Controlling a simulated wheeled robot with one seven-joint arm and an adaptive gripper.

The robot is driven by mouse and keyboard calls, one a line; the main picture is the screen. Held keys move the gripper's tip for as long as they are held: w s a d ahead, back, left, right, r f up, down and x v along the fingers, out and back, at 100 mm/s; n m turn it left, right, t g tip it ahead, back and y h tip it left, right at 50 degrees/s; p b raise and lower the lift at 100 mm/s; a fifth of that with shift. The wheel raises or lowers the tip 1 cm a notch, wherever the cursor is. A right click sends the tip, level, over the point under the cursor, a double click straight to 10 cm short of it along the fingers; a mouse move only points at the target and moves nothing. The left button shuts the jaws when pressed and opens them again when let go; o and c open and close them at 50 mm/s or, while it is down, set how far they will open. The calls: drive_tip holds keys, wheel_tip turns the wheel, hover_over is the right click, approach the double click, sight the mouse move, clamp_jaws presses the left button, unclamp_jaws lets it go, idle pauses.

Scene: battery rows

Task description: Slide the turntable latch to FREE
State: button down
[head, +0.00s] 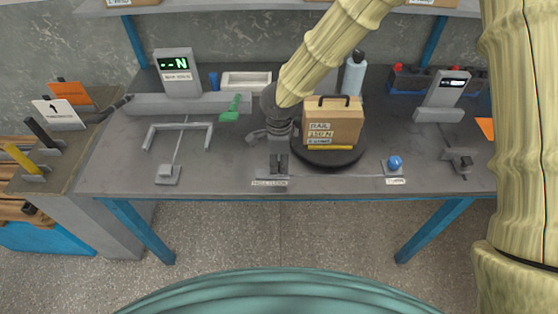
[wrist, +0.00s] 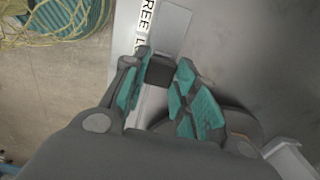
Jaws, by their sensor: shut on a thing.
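The turntable (head: 340,160) is a dark round disc on the bench, right of my gripper (head: 278,163) in the head view. A tan box (head: 333,125) with a dark handle stands on it. The latch is a small dark block (wrist: 159,71) on a pale grey strip, between my fingertips in the wrist view. My gripper (wrist: 158,82), with teal pads, is shut on it. A white label (wrist: 145,22) beside the strip reads FREE and the start of another word. The fingers hide part of the strip, so the latch's exact position is unclear.
A yellow bar (head: 330,148) lies before the box. A blue ball knob (head: 395,162) stands on the right, a grey frame (head: 180,127) on the left. The bench's front edge is close to the latch.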

sight(263, 173)
drive_tip(key=shift+a+p, duration=0.65)
drive_tip(key=shift+a, duration=1.8)
drive_tip(key=c, duration=1.1)
unclamp_jaws()
drive_tip(key=shift+r, duration=0.15)
wheel_tip(263, 173, up, 12)
drive_tip(key=shift+f, duration=0.1)
